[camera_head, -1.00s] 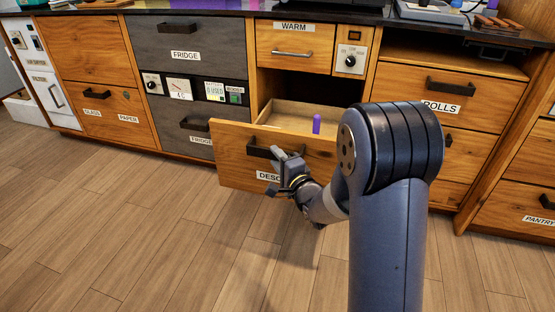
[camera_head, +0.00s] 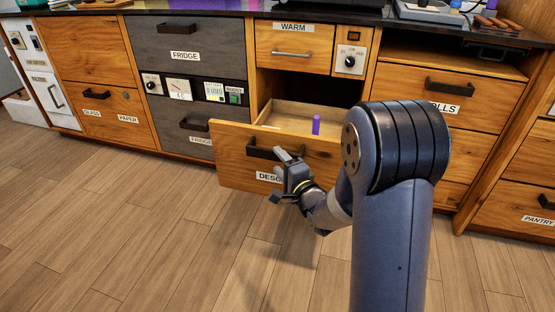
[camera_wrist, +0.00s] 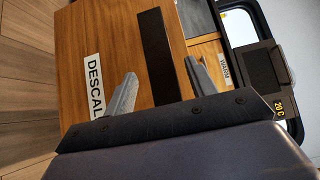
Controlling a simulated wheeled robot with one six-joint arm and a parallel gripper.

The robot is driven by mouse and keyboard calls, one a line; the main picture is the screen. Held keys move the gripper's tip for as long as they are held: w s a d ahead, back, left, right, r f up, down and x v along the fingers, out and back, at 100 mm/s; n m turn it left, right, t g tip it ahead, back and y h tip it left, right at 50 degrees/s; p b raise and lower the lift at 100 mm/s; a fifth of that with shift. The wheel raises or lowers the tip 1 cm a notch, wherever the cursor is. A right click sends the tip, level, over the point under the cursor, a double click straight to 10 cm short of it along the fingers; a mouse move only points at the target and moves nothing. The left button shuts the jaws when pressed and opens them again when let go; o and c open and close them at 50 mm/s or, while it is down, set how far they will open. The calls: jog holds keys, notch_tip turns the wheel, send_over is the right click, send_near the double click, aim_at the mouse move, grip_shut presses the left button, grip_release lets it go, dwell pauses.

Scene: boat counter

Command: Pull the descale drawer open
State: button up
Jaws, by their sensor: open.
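The descale drawer (camera_head: 235,160) stands pulled out from the counter in the head view, with its interior showing and a purple cylinder (camera_head: 316,125) inside. Its dark bar handle (camera_head: 262,153) runs across the upper front. My gripper (camera_head: 283,170) is open in front of the drawer, just below and right of the handle's middle. In the wrist view, the drawer front (camera_wrist: 125,35) carries a partly covered "DESCAL" label, and the dark handle (camera_wrist: 157,55) lies between the two spread fingers (camera_wrist: 160,90). I cannot tell whether a finger touches the handle.
The warm drawer (camera_head: 292,50) above is shut, with a dark gap below it. The fridge drawers (camera_head: 203,55) on the left and the rolls drawer (camera_head: 450,85) on the right are shut. The wooden floor (camera_head: 130,240) in front is clear.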

jog(key=p+v, duration=0.1)
jog(key=v, duration=0.8)
jog(key=b+x, duration=0.2)
jog(key=x, duration=0.9)
jog(key=shift+a, duration=0.1)
jog(key=shift+w+r, duration=0.1)
jog(key=shift+w, duration=0.05)
jog(key=shift+w+d, duration=0.25)
jog(key=shift+s, duration=0.1)
